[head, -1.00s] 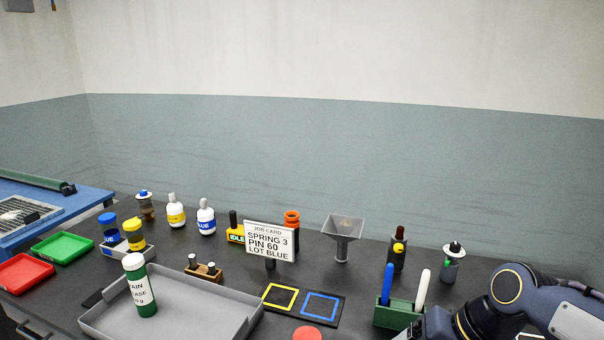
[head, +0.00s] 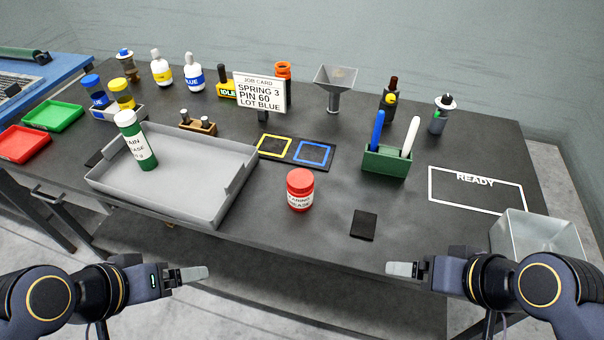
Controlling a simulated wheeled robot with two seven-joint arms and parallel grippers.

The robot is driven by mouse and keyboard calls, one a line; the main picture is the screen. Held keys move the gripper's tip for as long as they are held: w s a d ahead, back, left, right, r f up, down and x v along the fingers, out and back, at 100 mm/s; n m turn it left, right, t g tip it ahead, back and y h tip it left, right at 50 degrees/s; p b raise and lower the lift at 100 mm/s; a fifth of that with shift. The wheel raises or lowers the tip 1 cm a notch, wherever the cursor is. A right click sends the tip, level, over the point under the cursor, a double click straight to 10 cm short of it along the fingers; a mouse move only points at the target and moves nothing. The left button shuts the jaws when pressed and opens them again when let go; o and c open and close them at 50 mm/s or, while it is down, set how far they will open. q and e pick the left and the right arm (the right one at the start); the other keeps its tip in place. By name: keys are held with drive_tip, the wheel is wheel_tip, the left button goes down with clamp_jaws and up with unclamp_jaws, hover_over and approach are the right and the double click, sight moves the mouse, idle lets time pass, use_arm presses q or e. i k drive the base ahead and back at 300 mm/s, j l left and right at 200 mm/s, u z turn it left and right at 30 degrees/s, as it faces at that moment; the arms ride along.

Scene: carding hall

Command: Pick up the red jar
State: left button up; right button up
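The red jar (head: 300,189) stands upright on the dark bench near its front edge, with a red lid and a white label. It is right of the grey tray and touches neither gripper. My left gripper (head: 200,273) is in front of the bench, low and left of the jar, with nothing seen in it. My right gripper (head: 393,268) is in front of the bench, low and right of the jar, also with nothing seen in it. Both are seen side-on, so the finger gap is hidden.
The grey tray (head: 215,209) holds a green jar (head: 136,146). A black pad (head: 364,225) lies right of the red jar, and a green pen holder (head: 387,163) stands behind it. A metal bin (head: 540,240) is at the right edge. Bench around the red jar is clear.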

sight(303, 201)
drive_tip(key=i+j+z, duration=0.1)
drive_tip(key=j, duration=0.45)
drive_tip(key=i+j+z, duration=0.1)
drive_tip(key=j, duration=0.4)
drive_tip(key=i+j+z, duration=0.1)
drive_tip(key=j, duration=0.45)
drive_tip(key=i+j+z, duration=0.1)
drive_tip(key=j, duration=0.5)
drive_tip(key=i, duration=0.1)
